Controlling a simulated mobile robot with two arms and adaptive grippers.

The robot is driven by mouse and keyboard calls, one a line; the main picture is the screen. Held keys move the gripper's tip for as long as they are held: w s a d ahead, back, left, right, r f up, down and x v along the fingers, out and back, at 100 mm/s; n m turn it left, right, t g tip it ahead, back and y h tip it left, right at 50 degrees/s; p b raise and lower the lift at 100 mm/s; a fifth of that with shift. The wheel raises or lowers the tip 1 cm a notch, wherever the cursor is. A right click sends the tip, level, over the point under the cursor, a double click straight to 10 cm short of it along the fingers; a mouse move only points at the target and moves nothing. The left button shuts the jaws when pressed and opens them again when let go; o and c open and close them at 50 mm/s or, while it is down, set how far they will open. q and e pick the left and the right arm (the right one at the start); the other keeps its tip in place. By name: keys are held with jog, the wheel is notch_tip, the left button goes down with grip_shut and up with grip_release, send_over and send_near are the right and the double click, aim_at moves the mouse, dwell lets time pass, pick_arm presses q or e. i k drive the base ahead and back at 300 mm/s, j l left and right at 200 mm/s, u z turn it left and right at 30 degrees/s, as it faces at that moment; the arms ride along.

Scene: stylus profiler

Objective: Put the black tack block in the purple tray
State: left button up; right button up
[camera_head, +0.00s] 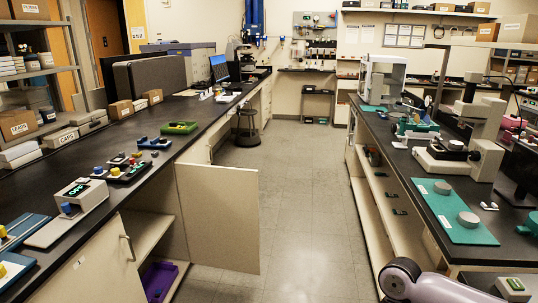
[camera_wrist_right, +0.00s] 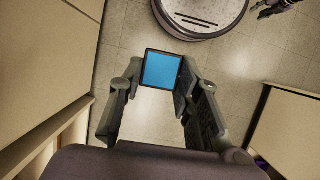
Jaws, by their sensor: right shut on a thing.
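The purple tray (camera_head: 158,281) sits low inside the open cabinet under the left bench, partly cut off by the picture's bottom edge. My right gripper (camera_wrist_right: 160,84) is shut on a square block (camera_wrist_right: 162,69) with a black rim and a bright blue face, taken as the black tack block. The block is held above the floor between the fingertips. The right gripper is outside the head view. A dark jointed part at the top right of the right wrist view may be my left gripper (camera_wrist_right: 276,8); its fingers are too unclear to judge.
The cabinet door (camera_head: 217,216) stands open into the aisle. The floor (camera_head: 300,215) between the benches is clear. The left bench holds a green tray (camera_head: 180,127) and several devices. The right bench carries a green mat (camera_head: 452,211) with grey round pieces.

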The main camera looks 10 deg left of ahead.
aim_at(164, 278)
jog(key=i+u, duration=0.1)
jog(key=i, duration=0.5)
jog(key=i+u, duration=0.15)
jog(key=i, duration=0.4)
jog(key=i+l+u, duration=0.1)
jog(key=i, duration=0.5)
jog(key=i+u, duration=0.25)
jog(key=u, duration=0.25)
jog(key=i+l+u, duration=0.15)
jog(key=u, duration=0.3)
jog(key=i+l+u, duration=0.25)
jog(key=u, duration=0.25)
jog(key=i, duration=0.1)
